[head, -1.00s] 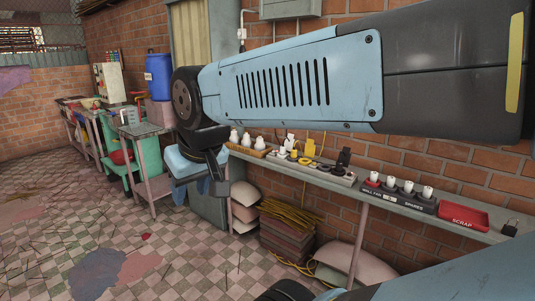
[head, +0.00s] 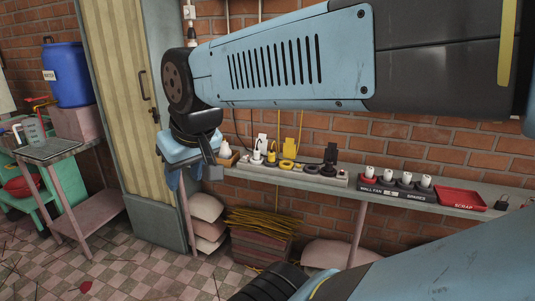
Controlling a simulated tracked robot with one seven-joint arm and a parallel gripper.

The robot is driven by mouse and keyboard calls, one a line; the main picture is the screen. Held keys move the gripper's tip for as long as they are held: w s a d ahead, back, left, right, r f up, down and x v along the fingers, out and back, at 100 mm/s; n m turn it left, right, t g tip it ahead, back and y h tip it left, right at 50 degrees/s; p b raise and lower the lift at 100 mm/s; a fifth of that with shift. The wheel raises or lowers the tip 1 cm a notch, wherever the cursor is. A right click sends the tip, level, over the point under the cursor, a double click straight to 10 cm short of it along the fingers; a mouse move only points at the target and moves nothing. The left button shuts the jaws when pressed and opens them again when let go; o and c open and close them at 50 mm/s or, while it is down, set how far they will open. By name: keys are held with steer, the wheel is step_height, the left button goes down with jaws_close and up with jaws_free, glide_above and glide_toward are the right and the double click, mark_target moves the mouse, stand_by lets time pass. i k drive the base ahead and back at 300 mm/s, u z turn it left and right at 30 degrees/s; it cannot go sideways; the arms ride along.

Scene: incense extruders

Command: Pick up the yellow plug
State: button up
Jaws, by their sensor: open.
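My gripper (head: 212,168) is open at the shelf's left end, left of the strip and apart from both yellow pieces. Its fingers are small and partly hidden by my wrist, and nothing shows between them.
White and black plugs stand around the yellow pieces. To the right are a dark holder (head: 400,192) with several white items and a red scrap tray (head: 459,199). A white bottle (head: 225,150) stands close to my gripper. Bundled sticks (head: 262,222) lie under the shelf.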

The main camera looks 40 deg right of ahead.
mark_target(272, 155)
steer(key=z, duration=0.35)
steer(key=i, duration=0.8)
steer(key=z, duration=0.85)
steer(key=i, duration=0.4)
steer(key=z, duration=0.25)
steer(key=k, duration=0.85)
steer(key=z, duration=0.2)
steer(key=i, duration=0.85)
steer(key=u, duration=0.1)
